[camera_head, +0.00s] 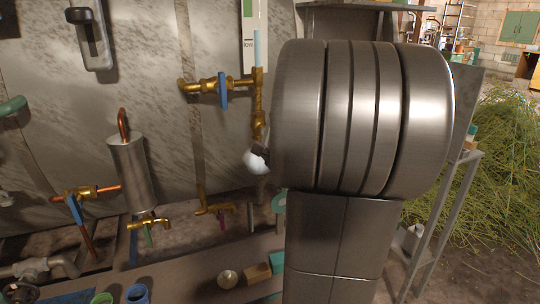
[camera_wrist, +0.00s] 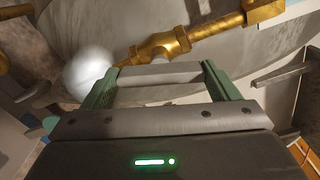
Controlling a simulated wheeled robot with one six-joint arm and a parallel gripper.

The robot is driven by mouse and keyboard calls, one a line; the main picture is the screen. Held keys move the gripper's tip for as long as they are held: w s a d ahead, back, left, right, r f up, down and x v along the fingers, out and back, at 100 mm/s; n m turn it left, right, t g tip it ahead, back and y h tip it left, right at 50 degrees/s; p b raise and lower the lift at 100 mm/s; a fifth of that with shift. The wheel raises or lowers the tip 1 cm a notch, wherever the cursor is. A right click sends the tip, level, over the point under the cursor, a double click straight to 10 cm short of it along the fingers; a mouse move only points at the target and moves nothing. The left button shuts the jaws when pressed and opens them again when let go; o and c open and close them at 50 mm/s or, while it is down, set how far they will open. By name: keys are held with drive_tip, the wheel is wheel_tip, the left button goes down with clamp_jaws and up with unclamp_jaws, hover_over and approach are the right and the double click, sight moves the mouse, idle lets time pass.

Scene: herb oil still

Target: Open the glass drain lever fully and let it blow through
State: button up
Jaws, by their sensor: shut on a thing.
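The sight glass (camera_head: 257,48) stands upright on the boiler front, beside a white scale plate. A brass cock with a blue lever (camera_head: 223,91) is at its left, and brass fittings (camera_head: 258,100) run down below it. My gripper (camera_head: 262,152), mostly hidden behind my arm, is at the bottom of these fittings. The drain lever itself is not clearly visible. A blurred white puff (camera_head: 256,162), like steam, is beside the gripper and in the wrist view (camera_wrist: 88,70).
A steel cylinder (camera_head: 130,172) and more brass cocks (camera_head: 148,224) are at the left. Cups (camera_head: 138,293) and small blocks (camera_head: 257,274) stand on a low bench. A grey shelf stand (camera_head: 450,210) and a heap of herbs (camera_head: 500,180) are at the right.

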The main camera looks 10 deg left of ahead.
drive_tip(key=shift+n+b, duration=2)
drive_tip(key=shift+b, duration=0.75)
drive_tip(key=o, duration=0.9)
